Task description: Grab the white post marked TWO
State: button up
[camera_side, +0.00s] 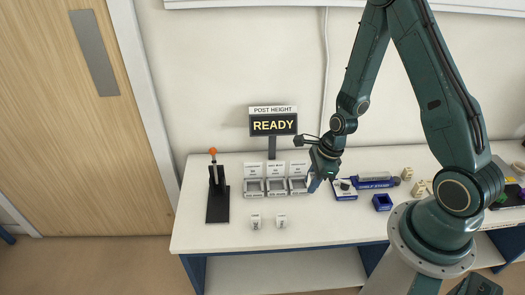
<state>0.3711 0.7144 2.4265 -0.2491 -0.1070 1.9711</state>
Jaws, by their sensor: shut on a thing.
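Two small white posts stand on the table's front half: a left white post (256,221) and a right white post (282,221). Each has a mark too small to read, so I cannot tell which is TWO. My gripper (315,186) is low over the table, just right of the right grey tray and behind and to the right of both posts, apart from them. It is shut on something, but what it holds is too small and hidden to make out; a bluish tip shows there.
Three grey trays (253,188) with white labels stand in a row below the READY sign (273,125). A black stand with an orange knob (213,151) is at left. A blue-labelled tool (375,181) and a blue open box (382,202) lie right. The table's front left is clear.

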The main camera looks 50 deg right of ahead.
jog(key=shift+r, duration=1.05)
jog(key=shift+w, duration=0.1)
